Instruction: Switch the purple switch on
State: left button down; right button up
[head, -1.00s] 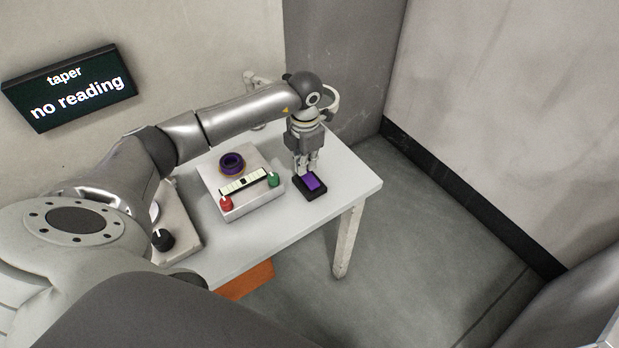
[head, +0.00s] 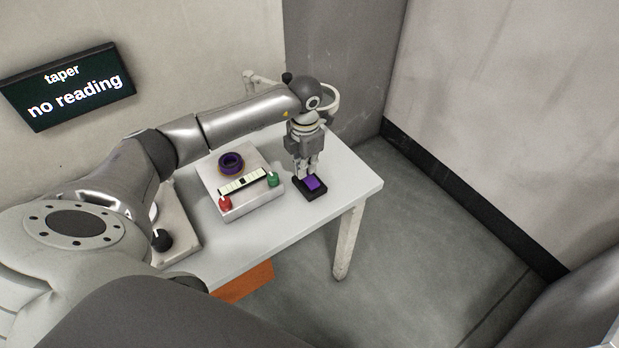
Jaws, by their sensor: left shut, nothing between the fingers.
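The purple switch (head: 313,184) is a purple rocker in a small black base near the right end of the table. My left gripper (head: 306,175) points down at it, with the fingertips at the switch's far left edge. The fingers are shut with nothing between them. The fingertips partly hide that edge, and I cannot tell whether they touch the rocker. My right gripper is not in view.
On the white table (head: 345,197), left of the switch, stands a pale box (head: 238,212) with a purple ring, a red knob and a green knob. A wall display (head: 68,86) reads "taper no reading". Another panel with a black knob (head: 162,240) is at left.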

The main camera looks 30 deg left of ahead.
pick_arm(q)
jog(key=shift+f, duration=0.2)
jog(key=shift+r+p, duration=2.2)
jog(key=shift+r, duration=1.4)
jog(key=shift+f, duration=0.1)
